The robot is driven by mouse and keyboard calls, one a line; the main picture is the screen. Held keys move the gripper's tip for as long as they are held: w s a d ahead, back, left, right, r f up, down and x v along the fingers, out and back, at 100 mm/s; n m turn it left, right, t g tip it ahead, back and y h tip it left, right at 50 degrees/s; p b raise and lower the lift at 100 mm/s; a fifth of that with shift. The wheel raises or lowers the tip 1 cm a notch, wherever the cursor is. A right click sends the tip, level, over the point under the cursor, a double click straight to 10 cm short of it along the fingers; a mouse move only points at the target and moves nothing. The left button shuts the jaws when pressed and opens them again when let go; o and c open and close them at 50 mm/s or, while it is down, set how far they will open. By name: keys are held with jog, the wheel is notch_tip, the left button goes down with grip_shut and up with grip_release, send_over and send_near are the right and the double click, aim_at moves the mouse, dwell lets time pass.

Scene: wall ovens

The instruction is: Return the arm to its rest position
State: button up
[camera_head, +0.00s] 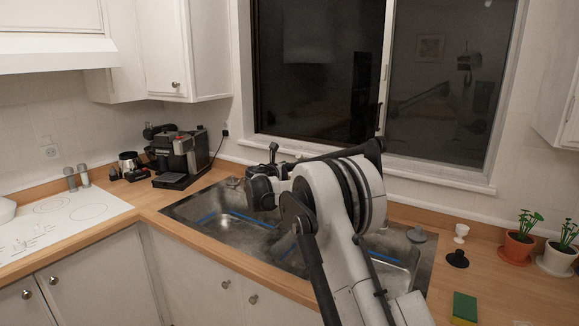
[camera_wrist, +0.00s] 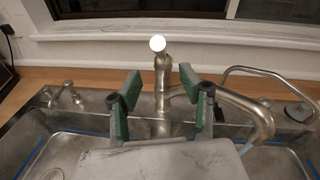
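My arm (camera_head: 345,195) reaches up from the bottom of the head view and bends over the sink, its wrist end toward the left. In the wrist view my gripper (camera_wrist: 160,83) is open, its two green-padded fingers apart with nothing held between them. The metal faucet (camera_wrist: 162,105) shows beyond and between the fingers, with its spout running to the right. I cannot tell how far the fingers are from the faucet. In the head view the fingertips are not clearly visible, and the arm hides part of the sink and most of the faucet.
The double steel sink (camera_head: 200,212) is set in a wooden counter below a window (camera_head: 440,85). A coffee machine (camera_head: 182,155) stands left of it and a white cooktop (camera_head: 60,222) farther left.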

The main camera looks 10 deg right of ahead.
jog(key=s+d+r+m+g+y+b, duration=0.1)
jog(key=s+d+r+m, duration=0.3)
jog(key=s, duration=0.7)
jog(key=s+a+r+m+g+y, duration=0.1)
jog(key=s+m+g+y, duration=0.1)
jog(key=s+m, duration=0.7)
jog(key=s+d+r+m+g+y+b, duration=0.1)
jog(key=s+d+r+m, duration=0.15)
jog(key=s, duration=1.05)
jog(key=s+a+f+m+y, duration=0.2)
jog(key=s+f+m, duration=0.3)
jog(key=s, duration=0.6)
jog(key=s+a+f+m+g+y+b, duration=0.1)
jog(key=s+a+f+m+y, duration=0.1)
jog(key=s, duration=1)
jog(key=s+a+f+m+g+y+b, duration=0.1)
jog(key=s+a+f+m+y, duration=0.1)
jog(key=s+f+m, duration=0.5)
jog(key=s+a+f, duration=0.1)
jog(key=s, duration=0.3)
jog(key=shift+s+a+m, duration=0.15)
jog(key=shift+a+m, duration=0.05)
jog(key=shift+m, duration=0.15)
jog(key=shift+f, duration=0.15)
